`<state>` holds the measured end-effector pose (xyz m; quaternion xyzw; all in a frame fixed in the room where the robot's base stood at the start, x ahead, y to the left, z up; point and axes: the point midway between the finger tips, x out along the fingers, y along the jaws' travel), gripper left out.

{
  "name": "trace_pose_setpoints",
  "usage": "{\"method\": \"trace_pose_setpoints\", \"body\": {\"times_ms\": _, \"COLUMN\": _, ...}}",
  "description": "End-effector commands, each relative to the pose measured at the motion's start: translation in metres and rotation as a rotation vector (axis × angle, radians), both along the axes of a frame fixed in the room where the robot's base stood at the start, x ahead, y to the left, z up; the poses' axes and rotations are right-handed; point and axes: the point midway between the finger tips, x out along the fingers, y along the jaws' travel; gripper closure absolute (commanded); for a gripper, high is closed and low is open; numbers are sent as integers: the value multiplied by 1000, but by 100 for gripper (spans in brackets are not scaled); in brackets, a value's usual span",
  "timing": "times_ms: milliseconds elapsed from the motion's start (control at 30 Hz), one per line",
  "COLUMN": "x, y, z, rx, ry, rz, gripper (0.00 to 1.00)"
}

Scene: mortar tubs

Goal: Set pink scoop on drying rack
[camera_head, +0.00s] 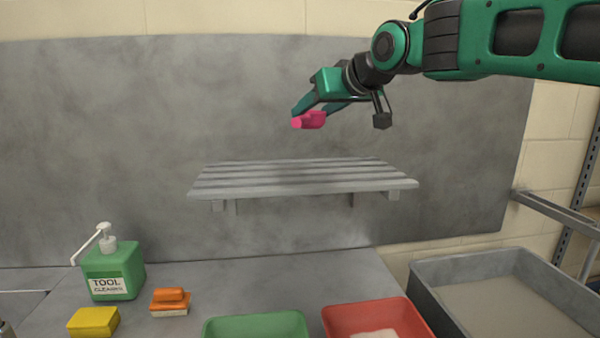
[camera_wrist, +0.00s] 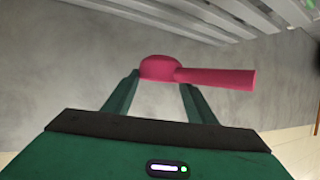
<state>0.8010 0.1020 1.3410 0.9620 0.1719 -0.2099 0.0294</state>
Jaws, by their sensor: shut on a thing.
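The pink scoop (camera_head: 309,120) is held in the air above the drying rack in the head view. In the wrist view the scoop (camera_wrist: 165,68) sits between the fingertips, its handle pointing right. My gripper (camera_head: 318,108) is shut on the scoop; in the wrist view its two green fingers (camera_wrist: 160,86) reach up to it. The drying rack (camera_head: 300,178) is a grey slatted shelf on the wall, bare on top. Its slats also show at the top of the wrist view (camera_wrist: 200,18). A clear gap shows between scoop and rack in the head view.
Below the rack, the counter (camera_head: 250,283) holds a green tool cleaner bottle (camera_head: 112,270), an orange-handled brush (camera_head: 170,302) and a yellow sponge (camera_head: 93,321). A green tub (camera_head: 255,325), a red tub (camera_head: 385,310) and a large grey tub (camera_head: 440,300) stand along the front. The space around the rack is free.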

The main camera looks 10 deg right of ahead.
Motion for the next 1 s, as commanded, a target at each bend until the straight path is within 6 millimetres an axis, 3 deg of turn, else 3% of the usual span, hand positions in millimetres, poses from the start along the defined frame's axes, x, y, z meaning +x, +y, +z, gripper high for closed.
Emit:
{"method": "trace_pose_setpoints", "body": {"times_ms": 467, "x": 3, "y": -5, "z": -3, "rx": 0, "ry": 0, "rz": -2, "gripper": 73}}
{"method": "trace_pose_setpoints", "body": {"times_ms": 1000, "x": 48, "y": -92, "z": -61, "rx": 0, "ry": 2, "rz": -7, "gripper": 73}}
